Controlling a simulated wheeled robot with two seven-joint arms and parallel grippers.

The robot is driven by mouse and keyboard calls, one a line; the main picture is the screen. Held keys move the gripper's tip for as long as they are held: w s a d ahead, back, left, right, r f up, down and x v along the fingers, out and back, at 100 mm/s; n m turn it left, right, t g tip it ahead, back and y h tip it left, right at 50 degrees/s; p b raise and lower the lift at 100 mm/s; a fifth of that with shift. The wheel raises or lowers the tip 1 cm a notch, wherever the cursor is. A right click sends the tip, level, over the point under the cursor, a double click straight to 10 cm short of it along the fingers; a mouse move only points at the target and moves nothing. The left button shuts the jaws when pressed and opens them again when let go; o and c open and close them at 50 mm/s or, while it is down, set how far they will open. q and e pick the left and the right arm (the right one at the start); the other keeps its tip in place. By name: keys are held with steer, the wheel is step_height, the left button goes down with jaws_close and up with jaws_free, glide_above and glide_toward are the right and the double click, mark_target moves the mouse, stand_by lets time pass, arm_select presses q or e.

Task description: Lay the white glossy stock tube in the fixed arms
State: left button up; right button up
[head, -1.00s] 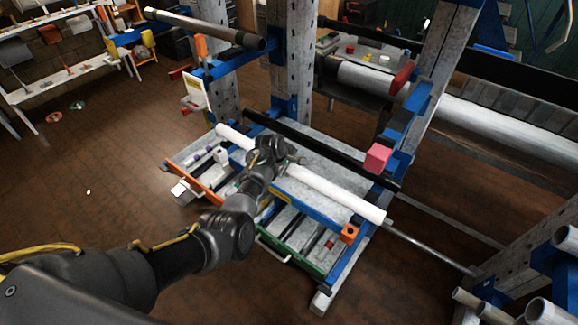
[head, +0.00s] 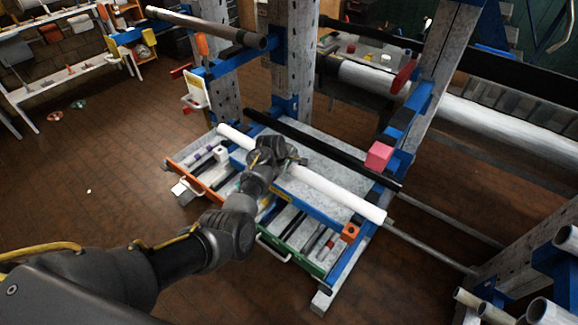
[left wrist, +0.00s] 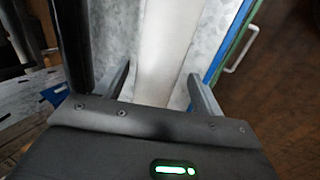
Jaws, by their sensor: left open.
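The white glossy stock tube (head: 335,190) lies slanting along the front of the grey bench top, its left end farther away and its right end near an orange block (head: 350,232). My left gripper (head: 283,163) is over the tube's middle and hides part of it. In the left wrist view the tube (left wrist: 165,45) runs between the two fingers of my open left gripper (left wrist: 160,90), with gaps at both sides. Blue arms stick out from the left post (head: 230,65) and the right post (head: 415,108). I cannot tell which are the fixed arms. My right gripper is out of view.
A black bar (head: 330,150) runs behind the tube, close by in the left wrist view (left wrist: 72,45). A pink block (head: 379,156) sits at the right post. A grey tube (head: 205,27) lies up high at the left. Drawers with an orange front (head: 205,185) and a green front (head: 290,255) stand open below.

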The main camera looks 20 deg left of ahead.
arm_select(q)
steer(key=shift+s+a+r, duration=0.1)
steer(key=shift+r, duration=0.4)
steer(key=v, duration=1)
steer(key=shift+b, duration=0.35)
steer(key=s+a+f+m+g+y+b, duration=0.1)
steer(key=s+f+m, duration=0.2)
steer(key=s+f, duration=0.75)
steer(key=s+a+f+m+b, duration=0.15)
steer(key=s+f, duration=0.35)
steer(key=f, duration=1.1)
steer(key=s+f+m+g+y+b, duration=0.15)
steer(key=s+f+m, duration=0.4)
steer(key=f, duration=0.75)
steer(key=s+a+f+m+b, duration=0.1)
steer(key=s+f, duration=0.4)
steer(key=s, duration=0.8)
steer(key=s+a+f+m+g+b, duration=0.1)
steer(key=s+f, duration=0.5)
steer(key=s, duration=0.7)
steer(key=s+a+f+m+b, duration=0.1)
steer(key=s+f+m, duration=0.3)
steer(key=s, duration=0.9)
steer(key=shift+s+a+f+g, duration=0.3)
steer(key=shift+a+f+g, duration=0.05)
steer(key=shift+a+f, duration=0.6)
